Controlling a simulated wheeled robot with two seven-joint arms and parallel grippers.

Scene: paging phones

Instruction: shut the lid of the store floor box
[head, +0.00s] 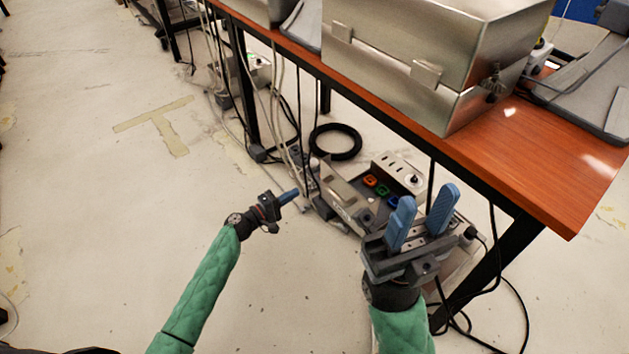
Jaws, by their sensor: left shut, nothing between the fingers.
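A grey floor box (350,210) sits on the floor under the table, its inside showing with red, green and blue round parts. A flat grey panel (343,188) stands up at its left side; I cannot tell for sure whether it is the lid. My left gripper (294,194) is shut and empty, just left of this panel; I cannot tell if it touches. My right gripper (425,210) is open, its blue fingers apart, in front of the box's right part and hiding some of it. A second floor box (258,68) lies farther back; no label is readable on either.
The wooden table (480,150) with dark legs (502,262) stands over the box and carries a large metal case (430,60). Cables (290,130) hang by the box, and a black coil (336,142) lies behind it. Floor at the left is clear.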

